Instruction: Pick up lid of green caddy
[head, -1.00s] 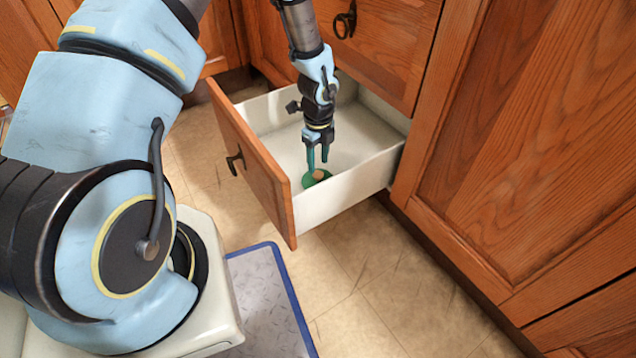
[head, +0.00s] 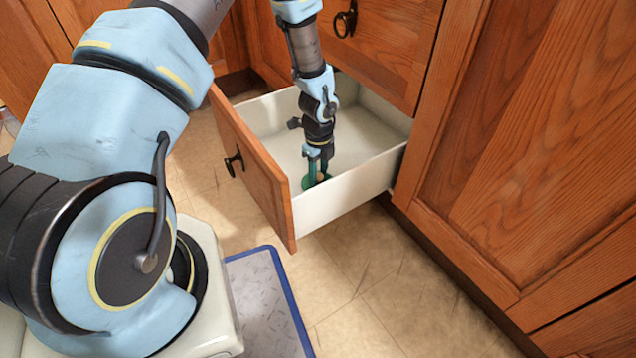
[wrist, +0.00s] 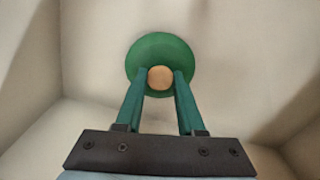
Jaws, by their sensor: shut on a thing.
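The green lid (wrist: 160,50) is a round disc with a tan wooden knob (wrist: 160,78) at its middle. It lies inside the open drawer, near the front corner by the drawer's right side wall, and shows only in part in the head view (head: 325,177). My gripper (wrist: 161,76) points down into the drawer, with its two green fingers on either side of the knob, shut on it. In the head view my gripper (head: 317,180) hides most of the lid. The caddy's body is not seen apart from the lid.
The drawer (head: 350,190) is pulled out, with pale walls close around my gripper and a wooden front (head: 250,165) on the left. Wooden cabinets (head: 560,150) stand on the right. The rest of the drawer floor looks empty. A blue-edged grey mat (head: 268,300) lies on the tiled floor.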

